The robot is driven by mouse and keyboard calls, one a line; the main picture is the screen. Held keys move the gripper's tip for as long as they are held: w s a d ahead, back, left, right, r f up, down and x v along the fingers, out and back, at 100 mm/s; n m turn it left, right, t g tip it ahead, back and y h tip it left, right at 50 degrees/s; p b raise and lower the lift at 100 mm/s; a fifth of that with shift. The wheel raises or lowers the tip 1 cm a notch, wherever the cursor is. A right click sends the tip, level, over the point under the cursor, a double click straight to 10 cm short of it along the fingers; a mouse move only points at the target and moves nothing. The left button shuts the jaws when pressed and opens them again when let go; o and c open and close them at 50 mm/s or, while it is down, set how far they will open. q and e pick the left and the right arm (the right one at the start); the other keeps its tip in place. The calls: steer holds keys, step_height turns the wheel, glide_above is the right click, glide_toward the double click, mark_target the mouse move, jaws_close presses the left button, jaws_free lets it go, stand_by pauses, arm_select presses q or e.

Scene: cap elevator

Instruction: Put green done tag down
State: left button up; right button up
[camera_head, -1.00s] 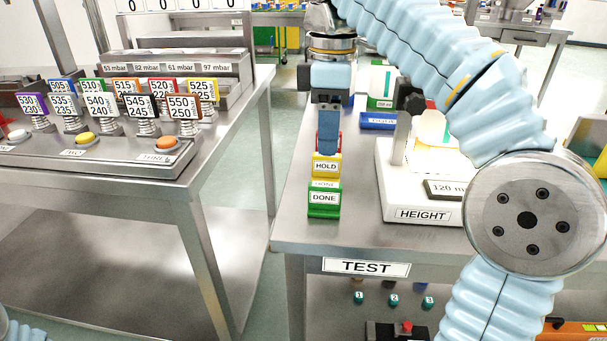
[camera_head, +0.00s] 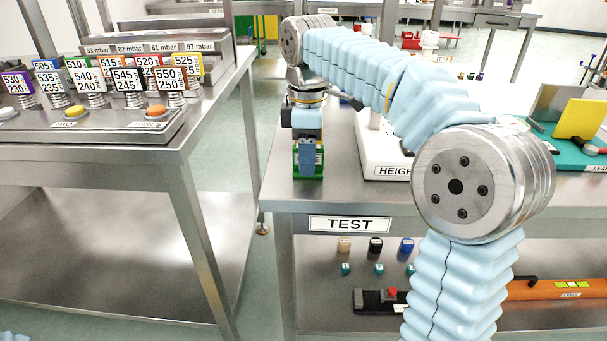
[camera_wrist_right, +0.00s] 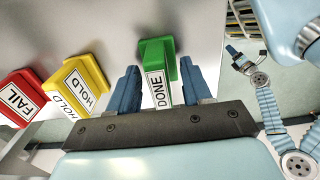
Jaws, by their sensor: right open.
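The green DONE tag (camera_head: 308,170) stands on the test table near its front left corner in the head view. My right gripper (camera_head: 309,165) is right over it and covers most of it. In the right wrist view the green DONE tag (camera_wrist_right: 157,75) stands upright between the two blue fingers of my right gripper (camera_wrist_right: 158,85). The fingers are apart, one on each side, with a visible gap to the tag. My left gripper is not in the head view; an arm and gripper (camera_wrist_right: 237,58) of mine show small at the right of the wrist view.
The yellow HOLD tag (camera_wrist_right: 78,88) and the red FAIL tag (camera_wrist_right: 22,98) stand in a row beside the green one. The white HEIGHT gauge (camera_head: 385,155) is just right of my right gripper. A steel table (camera_head: 120,165) with buttons and number cards is at left.

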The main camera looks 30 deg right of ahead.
steer(key=shift+d+f, duration=0.1)
steer(key=shift+f, duration=0.35)
steer(key=shift+r, duration=0.15)
jaws_close()
